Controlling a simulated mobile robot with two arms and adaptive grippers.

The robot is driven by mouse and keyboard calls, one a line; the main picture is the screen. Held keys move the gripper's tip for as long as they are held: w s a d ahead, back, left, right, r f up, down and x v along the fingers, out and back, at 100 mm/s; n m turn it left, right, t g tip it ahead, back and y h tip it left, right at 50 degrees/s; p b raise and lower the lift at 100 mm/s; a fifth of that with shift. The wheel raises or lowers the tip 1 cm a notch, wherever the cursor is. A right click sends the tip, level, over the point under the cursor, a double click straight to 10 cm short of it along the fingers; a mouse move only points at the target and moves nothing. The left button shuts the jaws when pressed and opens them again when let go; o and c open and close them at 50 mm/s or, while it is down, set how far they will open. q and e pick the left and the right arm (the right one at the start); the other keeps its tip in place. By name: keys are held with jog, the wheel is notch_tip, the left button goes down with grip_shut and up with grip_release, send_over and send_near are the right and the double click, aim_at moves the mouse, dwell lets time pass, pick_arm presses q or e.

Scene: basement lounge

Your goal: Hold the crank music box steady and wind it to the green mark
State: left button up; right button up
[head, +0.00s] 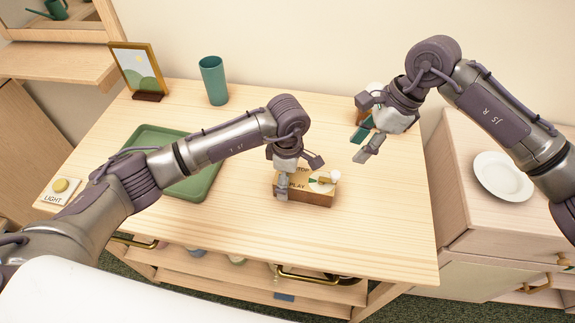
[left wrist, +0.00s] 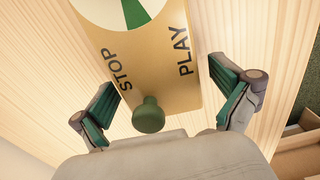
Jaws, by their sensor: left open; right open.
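The crank music box (head: 318,200) is a small wooden box with a tan top on the table. A pale knob, perhaps the crank's, shows at its right end. In the left wrist view the box top (left wrist: 150,62) reads STOP and PLAY. It has a green knob (left wrist: 149,115) and a pale dial with a green wedge (left wrist: 135,12), partly cut off. My left gripper (head: 300,180) is open over the box's left part, one finger on each side, with gaps showing in the wrist view. My right gripper (head: 364,143) is open and empty above the table, behind and right of the box.
A green tray (head: 196,187) lies left of the box, partly behind my left arm. A teal cup (head: 213,80) and a picture frame (head: 137,70) stand at the back. A LIGHT button (head: 60,187) is far left. A white plate (head: 503,175) sits on the right cabinet. The table's front right is clear.

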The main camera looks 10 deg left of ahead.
pick_arm(q)
jog(key=shift+f, duration=0.75)
